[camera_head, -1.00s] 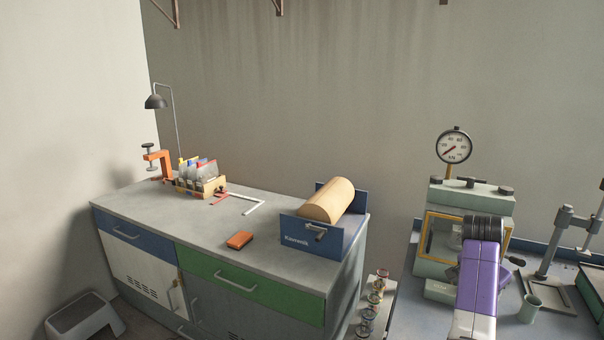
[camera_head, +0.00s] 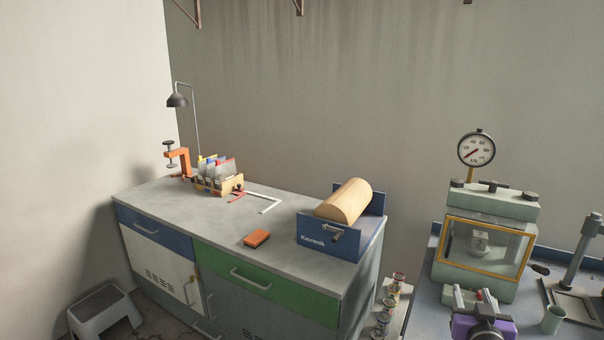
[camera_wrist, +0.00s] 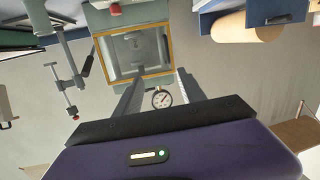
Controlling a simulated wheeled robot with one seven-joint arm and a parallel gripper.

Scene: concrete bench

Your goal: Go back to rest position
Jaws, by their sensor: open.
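My gripper (camera_wrist: 160,78) shows in the wrist view with its two grey fingers apart and nothing between them. Behind the fingers, the wrist view shows a pale green machine with a yellow-framed window (camera_wrist: 135,55) and a round dial gauge (camera_wrist: 162,99), upside down. In the head view a purple part of my arm (camera_head: 462,329) is low at the bottom edge, in front of the machine (camera_head: 490,204).
A grey-topped cabinet (camera_head: 180,208) at left carries an orange clamp (camera_head: 184,160), a wooden rack (camera_head: 218,183), an orange block (camera_head: 256,238) and a blue stand with a tan roll (camera_head: 343,200). A green cup (camera_head: 553,319) and a metal stand (camera_head: 580,262) are right of the machine. A grey stool (camera_head: 103,309) is on the floor.

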